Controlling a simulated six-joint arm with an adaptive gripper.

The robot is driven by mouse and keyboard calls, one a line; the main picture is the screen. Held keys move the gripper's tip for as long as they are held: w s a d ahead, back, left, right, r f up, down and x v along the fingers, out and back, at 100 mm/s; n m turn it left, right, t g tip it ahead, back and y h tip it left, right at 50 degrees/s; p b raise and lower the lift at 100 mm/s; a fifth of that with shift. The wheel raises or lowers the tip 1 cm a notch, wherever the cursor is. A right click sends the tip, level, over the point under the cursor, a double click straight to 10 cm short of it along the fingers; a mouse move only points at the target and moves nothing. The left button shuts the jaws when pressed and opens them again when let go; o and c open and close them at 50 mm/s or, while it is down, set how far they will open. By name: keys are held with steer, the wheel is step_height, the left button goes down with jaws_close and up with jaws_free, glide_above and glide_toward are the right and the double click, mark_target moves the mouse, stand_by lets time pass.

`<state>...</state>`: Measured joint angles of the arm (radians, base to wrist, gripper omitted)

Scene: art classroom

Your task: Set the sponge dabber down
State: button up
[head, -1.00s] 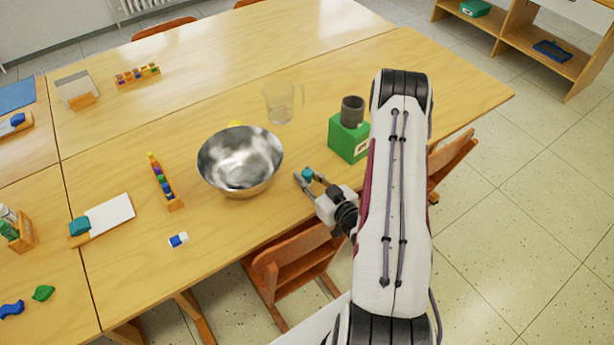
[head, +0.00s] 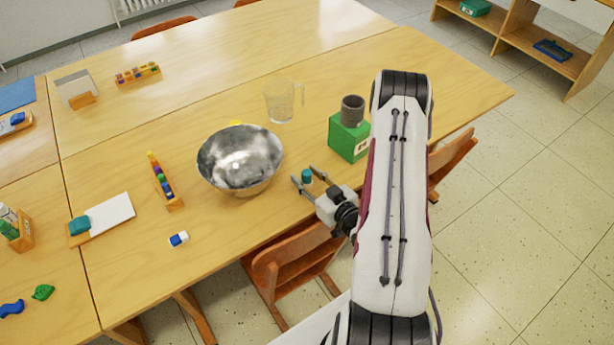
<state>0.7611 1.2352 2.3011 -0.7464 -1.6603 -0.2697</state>
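The sponge dabber, as far as I can tell, is the small teal piece (head: 307,177) near the table's front edge, right of the metal bowl. It looks upright on the tabletop, though its base is too small to make out clearly. My gripper (head: 304,174) is open, with one finger on each side of the dabber and a visible gap around it.
A shiny metal bowl (head: 240,160) stands close on the left. A green box (head: 347,139) with a grey cup (head: 352,110) on top stands behind right. A clear jug (head: 280,102) is farther back. A blue-and-white block (head: 178,239) lies front left. Wooden chairs (head: 292,262) stand at the front edge.

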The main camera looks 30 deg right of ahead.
mark_target(311, 180)
steer(key=shift+s+r, duration=0.25)
steer(key=shift+s, duration=0.85)
steer(key=shift+s+d, duration=0.15)
steer(key=shift+s, duration=0.6)
steer(key=shift+s+d, duration=0.15)
steer(key=shift+s, duration=0.55)
steer(key=shift+s+r, duration=0.25)
steer(key=shift+s, duration=1)
steer(key=shift+o, duration=0.6)
steer(key=shift+w+r, duration=0.1)
